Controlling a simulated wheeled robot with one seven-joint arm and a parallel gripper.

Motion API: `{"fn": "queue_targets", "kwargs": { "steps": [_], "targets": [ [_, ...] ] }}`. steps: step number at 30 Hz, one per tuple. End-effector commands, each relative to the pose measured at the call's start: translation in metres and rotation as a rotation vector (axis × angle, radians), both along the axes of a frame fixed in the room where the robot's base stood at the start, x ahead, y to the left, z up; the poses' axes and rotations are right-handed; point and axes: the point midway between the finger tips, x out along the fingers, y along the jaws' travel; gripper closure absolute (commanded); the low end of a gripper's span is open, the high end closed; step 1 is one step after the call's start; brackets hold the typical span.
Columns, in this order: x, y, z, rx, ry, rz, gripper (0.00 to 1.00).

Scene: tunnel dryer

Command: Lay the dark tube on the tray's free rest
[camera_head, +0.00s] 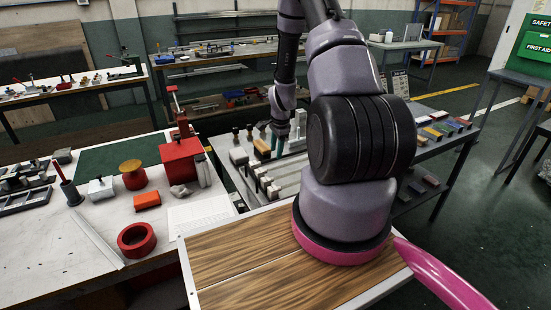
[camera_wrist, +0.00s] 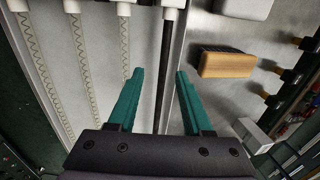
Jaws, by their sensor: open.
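The dark tube (camera_wrist: 165,62) runs lengthwise between my open fingers in the wrist view, with its far end at a white rest block (camera_wrist: 175,12). Whether it bears on the block is unclear; its near end is hidden behind my gripper. The grey tray (camera_wrist: 98,75) holds several pale tubes with zigzag marks (camera_wrist: 85,80) to the left, each ending at a white block (camera_wrist: 72,5). My gripper (camera_wrist: 159,72) has teal fingers spread apart on both sides of the dark tube, with gaps visible. In the head view my gripper (camera_head: 277,146) is over the tray area; the dark tube cannot be made out there.
A wooden-backed brush (camera_wrist: 226,64) and several dark-and-wood handled tools (camera_wrist: 275,68) lie to the right of the tray. In the head view, a left bench holds a red box (camera_head: 182,160), a red ring (camera_head: 137,240) and an orange block (camera_head: 147,201).

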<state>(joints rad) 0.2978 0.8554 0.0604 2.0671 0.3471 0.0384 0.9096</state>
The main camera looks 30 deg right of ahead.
Motion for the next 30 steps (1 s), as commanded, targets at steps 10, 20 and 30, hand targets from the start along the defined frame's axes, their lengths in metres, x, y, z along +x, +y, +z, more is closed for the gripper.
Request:
{"fn": "queue_targets", "kwargs": {
  "steps": [10,20,30],
  "targets": [
    [-0.009,0.0,0.047,0.0,0.0,0.0,0.5],
    [-0.01,-0.001,0.049,0.0,0.001,0.0,0.5],
    [-0.008,0.002,0.06,-0.002,-0.009,0.017,0.5]
  ]
}}
